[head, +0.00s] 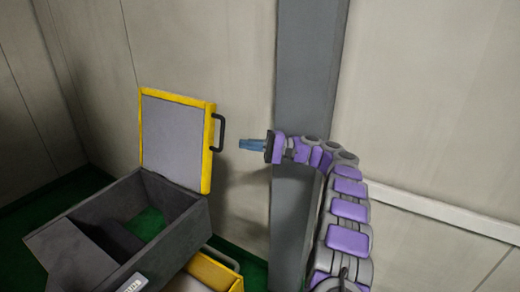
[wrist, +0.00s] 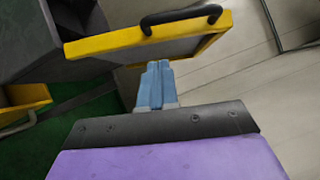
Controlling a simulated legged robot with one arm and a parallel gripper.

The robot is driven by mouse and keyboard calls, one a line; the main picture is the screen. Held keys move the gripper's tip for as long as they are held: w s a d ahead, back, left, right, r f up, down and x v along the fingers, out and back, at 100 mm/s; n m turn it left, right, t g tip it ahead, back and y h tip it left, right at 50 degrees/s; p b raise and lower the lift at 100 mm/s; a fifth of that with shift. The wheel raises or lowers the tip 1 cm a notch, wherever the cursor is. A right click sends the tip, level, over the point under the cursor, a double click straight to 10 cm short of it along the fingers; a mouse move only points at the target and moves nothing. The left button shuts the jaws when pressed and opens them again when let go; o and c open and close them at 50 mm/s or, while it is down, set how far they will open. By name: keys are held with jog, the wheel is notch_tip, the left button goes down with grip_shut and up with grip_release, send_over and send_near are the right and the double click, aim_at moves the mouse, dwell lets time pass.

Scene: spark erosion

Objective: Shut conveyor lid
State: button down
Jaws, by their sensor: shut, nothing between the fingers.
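The conveyor lid (head: 177,138) is a grey panel with a yellow frame. It stands open and nearly upright at the back of the dark grey conveyor box (head: 125,255). A dark handle (head: 218,133) sits on the lid's right edge. My gripper (head: 240,144) is shut and empty, a little to the right of the handle and lower than its middle. In the wrist view the blue fingers (wrist: 155,70) are together, just below the lid's yellow edge (wrist: 105,42), with the handle (wrist: 180,18) above them. I cannot tell whether they touch the lid.
A grey vertical post (head: 308,90) stands behind my arm. The box's inside shows green floor. Plain walls stand behind; the space right of the lid is clear up to my gripper.

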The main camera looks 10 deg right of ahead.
jog(key=shift+s+a+r+b, duration=0.25)
jog(key=shift+s+a, duration=0.15)
jog(key=shift+a, duration=0.25)
jog(key=shift+s+a+r+b, duration=0.2)
jog(key=shift+s+a, duration=0.2)
jog(key=shift+a, duration=0.25)
jog(key=shift+s+a+r+b, duration=0.25)
jog(key=shift+s+a, duration=0.15)
jog(key=shift+a, duration=0.25)
